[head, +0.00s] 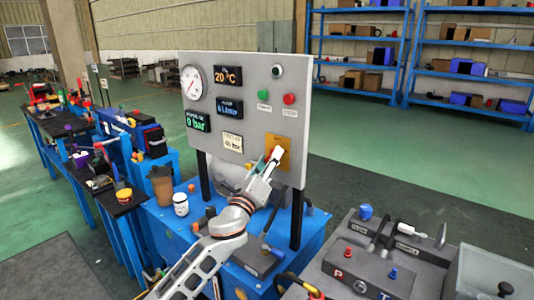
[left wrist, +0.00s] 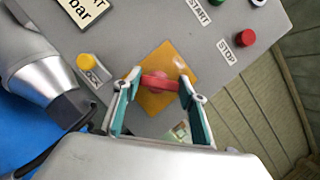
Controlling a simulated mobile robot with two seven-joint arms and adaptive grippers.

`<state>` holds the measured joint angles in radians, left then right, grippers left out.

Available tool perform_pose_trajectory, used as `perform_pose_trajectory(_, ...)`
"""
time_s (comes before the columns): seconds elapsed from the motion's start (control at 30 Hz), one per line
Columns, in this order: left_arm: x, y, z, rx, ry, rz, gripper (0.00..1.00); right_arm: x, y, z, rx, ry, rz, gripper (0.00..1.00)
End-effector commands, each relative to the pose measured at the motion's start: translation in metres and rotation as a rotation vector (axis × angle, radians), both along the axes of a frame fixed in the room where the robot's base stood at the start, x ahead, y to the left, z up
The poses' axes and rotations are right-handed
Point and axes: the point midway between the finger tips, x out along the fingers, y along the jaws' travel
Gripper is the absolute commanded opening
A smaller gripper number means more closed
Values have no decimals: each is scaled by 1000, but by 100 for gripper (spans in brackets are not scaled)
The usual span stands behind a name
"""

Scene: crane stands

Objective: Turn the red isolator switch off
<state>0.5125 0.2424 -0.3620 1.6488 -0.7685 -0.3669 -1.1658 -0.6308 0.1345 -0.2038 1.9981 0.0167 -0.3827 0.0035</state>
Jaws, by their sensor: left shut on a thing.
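The red isolator switch (left wrist: 160,82) is a red handle on a yellow plate (left wrist: 176,62), low on the right of the grey panel (head: 232,82). In the left wrist view the plate looks turned like a diamond and the handle lies roughly level across the picture. My left gripper (left wrist: 163,84) has its fingers at the two ends of the handle and is shut on it. In the head view the left gripper (head: 274,156) covers most of the switch, and the yellow plate (head: 285,148) shows around its tip. My right gripper is not in view.
On the panel are a green START button (head: 263,94), a red STOP button (head: 289,99), a gauge (head: 191,83) and several displays. A brown cup (head: 161,185) and a white jar (head: 181,204) stand on the blue bench, left of my arm. A grey block with knobs (head: 362,267) is at right.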

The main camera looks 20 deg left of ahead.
Motion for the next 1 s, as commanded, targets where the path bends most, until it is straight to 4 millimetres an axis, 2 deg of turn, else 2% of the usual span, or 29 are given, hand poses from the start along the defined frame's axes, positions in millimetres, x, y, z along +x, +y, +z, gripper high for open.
perform_pose_trajectory(0.03,-1,-1,8,-46,13,-1,20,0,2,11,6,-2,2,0)
perform_pose_trajectory(0.27,0,-1,8,-250,90,-1,20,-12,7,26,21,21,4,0)
perform_pose_trajectory(0.5,0,-1,6,-461,170,0,20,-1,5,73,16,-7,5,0)
perform_pose_trajectory(0.7,0,0,4,-616,227,0,20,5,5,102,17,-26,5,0)
perform_pose_trajectory(0.8,0,0,4,-679,249,1,20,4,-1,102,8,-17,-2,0)
perform_pose_trajectory(1.0,0,1,2,-775,282,1,20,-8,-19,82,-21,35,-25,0)
